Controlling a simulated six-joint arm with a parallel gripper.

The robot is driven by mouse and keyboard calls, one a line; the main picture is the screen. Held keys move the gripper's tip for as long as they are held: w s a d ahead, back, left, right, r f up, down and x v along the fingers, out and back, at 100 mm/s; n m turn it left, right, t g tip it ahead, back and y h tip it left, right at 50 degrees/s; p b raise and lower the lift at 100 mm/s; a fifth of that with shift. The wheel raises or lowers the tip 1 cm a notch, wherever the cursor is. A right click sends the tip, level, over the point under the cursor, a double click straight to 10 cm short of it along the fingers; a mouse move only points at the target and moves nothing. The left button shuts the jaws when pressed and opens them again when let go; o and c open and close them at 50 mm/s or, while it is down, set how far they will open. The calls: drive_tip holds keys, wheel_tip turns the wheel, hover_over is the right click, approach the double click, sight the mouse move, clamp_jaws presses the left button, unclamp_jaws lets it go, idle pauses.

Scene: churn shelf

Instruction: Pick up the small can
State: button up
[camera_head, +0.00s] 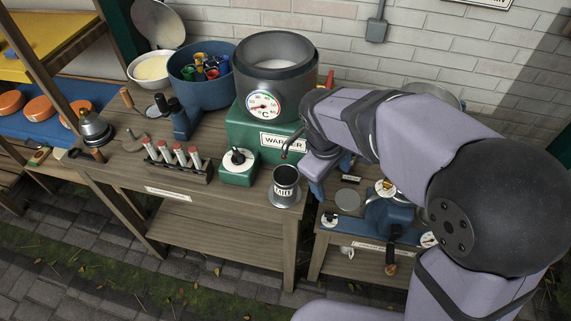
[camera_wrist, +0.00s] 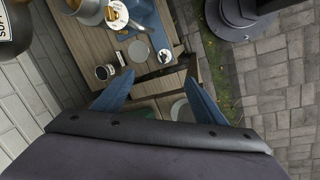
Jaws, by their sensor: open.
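A metal can (camera_head: 285,185) with a dark band and pale lettering, possibly "MID", stands upright at the right front corner of the wooden bench. I cannot tell if it is the small can. My gripper (camera_head: 331,178) is just right of it, over the gap between the bench and the lower right table. Its blue fingers show apart and empty in the wrist view (camera_wrist: 158,95). A small dark round container (camera_wrist: 102,72) with a white label stands on the lower table in the wrist view; it may be a small can, but it is too small to tell.
A green warmer (camera_head: 245,135) carries a large pot with a dial (camera_head: 275,75). A rack of several red-capped tubes (camera_head: 177,165) and a green box with a black knob (camera_head: 238,167) stand left of the can.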

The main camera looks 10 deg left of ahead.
sight(276, 173)
drive_tip(key=a+r+n+p, duration=0.1)
drive_tip(key=a+r+p, duration=0.2)
drive_tip(key=r+p, duration=0.1)
drive_tip(key=w+a+r+n+p, duration=0.1)
drive_tip(key=a+r+n+p, duration=0.1)
drive_tip(key=r, duration=0.5)
drive_tip(key=a+r+n+t+p, duration=0.1)
drive_tip(key=a+r+p, duration=0.3)
drive_tip(key=p, duration=0.3)
drive_tip(key=shift+w+a+r+n, duration=0.25)
drive_tip(key=shift+a+r+n, duration=0.15)
drive_tip(key=shift+r, duration=0.3)
drive_tip(key=shift+s+a+f+n+g+h+b, duration=0.3)
drive_tip(key=shift+s+a+f+n+b, duration=0.35)
drive_tip(key=shift+f, duration=1.8)
drive_tip(key=shift+s+a+f+n+g+h+b, duration=0.15)
drive_tip(key=shift+s+a+f+n+h+b, duration=0.5)
drive_tip(key=shift+f, duration=1.85)
drive_tip(key=shift+s+a+f+n+g+h+b, duration=0.2)
drive_tip(key=shift+s+f+n+b, duration=0.8)
drive_tip(key=shift+f, duration=1.45)
drive_tip(key=shift+w+d+f+n+p, duration=0.3)
drive_tip(key=shift+w+p, duration=0.05)
drive_tip(key=shift+p+x, duration=0.85)
drive_tip(key=shift+x, duration=1.4)
drive_tip(key=shift+c, duration=0.6)
